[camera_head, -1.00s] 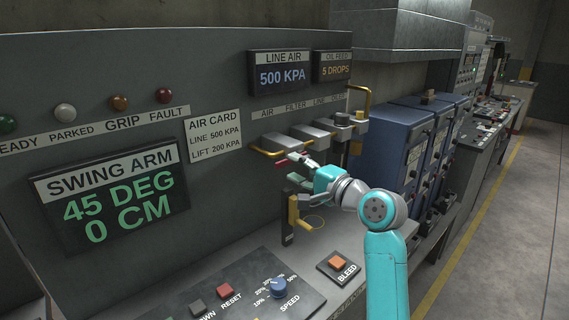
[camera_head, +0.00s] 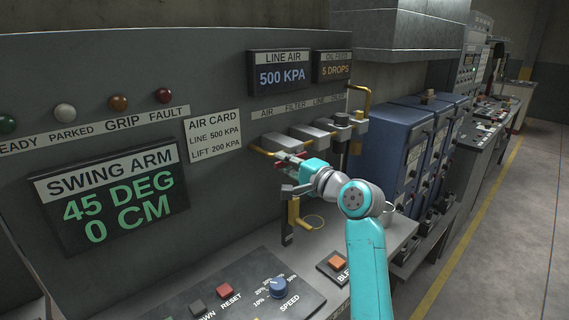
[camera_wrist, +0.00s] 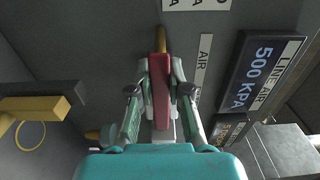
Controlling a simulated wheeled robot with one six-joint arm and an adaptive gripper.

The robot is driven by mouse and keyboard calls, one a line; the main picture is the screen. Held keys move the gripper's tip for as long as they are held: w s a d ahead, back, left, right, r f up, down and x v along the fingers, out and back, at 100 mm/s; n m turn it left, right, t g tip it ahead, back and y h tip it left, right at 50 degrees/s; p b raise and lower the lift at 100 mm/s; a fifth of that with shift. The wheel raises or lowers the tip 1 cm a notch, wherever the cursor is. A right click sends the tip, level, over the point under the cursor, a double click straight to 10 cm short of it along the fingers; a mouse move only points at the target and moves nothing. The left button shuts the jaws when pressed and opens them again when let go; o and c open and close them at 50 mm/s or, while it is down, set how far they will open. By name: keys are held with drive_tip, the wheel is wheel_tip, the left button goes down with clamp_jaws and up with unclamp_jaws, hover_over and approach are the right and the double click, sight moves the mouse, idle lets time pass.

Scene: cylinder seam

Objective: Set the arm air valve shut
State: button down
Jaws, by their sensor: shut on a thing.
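The red valve lever (camera_wrist: 160,92) points along the gold air pipe (camera_wrist: 161,40) in the wrist view. My gripper (camera_wrist: 160,78) is closed around it, one finger on each side. In the head view my teal gripper (camera_head: 289,162) is at the gold pipe (camera_head: 262,151) below the air units. Only bits of the red lever show there; the fingers hide the rest. The valve body is hard to make out.
A yellow-handled dark bracket with a ring (camera_head: 294,212) hangs just below my gripper. Metal air units (camera_head: 311,135) sit just above. The LINE AIR display (camera_head: 281,72) reads 500 KPA. The SWING ARM panel (camera_head: 112,197) reads 45 DEG, 0 CM. The floor aisle at right is clear.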

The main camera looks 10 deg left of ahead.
drive_tip(key=shift+f, duration=0.15)
drive_tip(key=w+f+n, duration=0.1)
drive_tip(key=n, duration=0.3)
drive_tip(key=d+f+n, duration=0.1)
drive_tip(key=f+n, duration=0.1)
drive_tip(key=n, duration=0.2)
drive_tip(key=w+d+f+n, duration=0.1)
drive_tip(key=f+n, duration=0.1)
drive_tip(key=n, duration=0.1)
drive_tip(key=shift+w+f+n, duration=0.2)
drive_tip(key=shift+w+n, duration=0.1)
drive_tip(key=shift+n, duration=0.1)
drive_tip(key=n, duration=0.1)
drive_tip(key=w+d+n, duration=0.1)
drive_tip(key=shift+f+n, duration=0.3)
drive_tip(key=shift+w+d+f+n, duration=0.1)
drive_tip(key=shift+w+d+n, duration=0.25)
drive_tip(key=shift+n, duration=0.5)
drive_tip(key=shift+w+d+f+n, duration=0.15)
drive_tip(key=shift+w+n, duration=0.3)
drive_tip(key=shift+n, duration=0.4)
drive_tip(key=shift+r, duration=0.15)
drive_tip(key=c, duration=1.1)
unclamp_jaws()
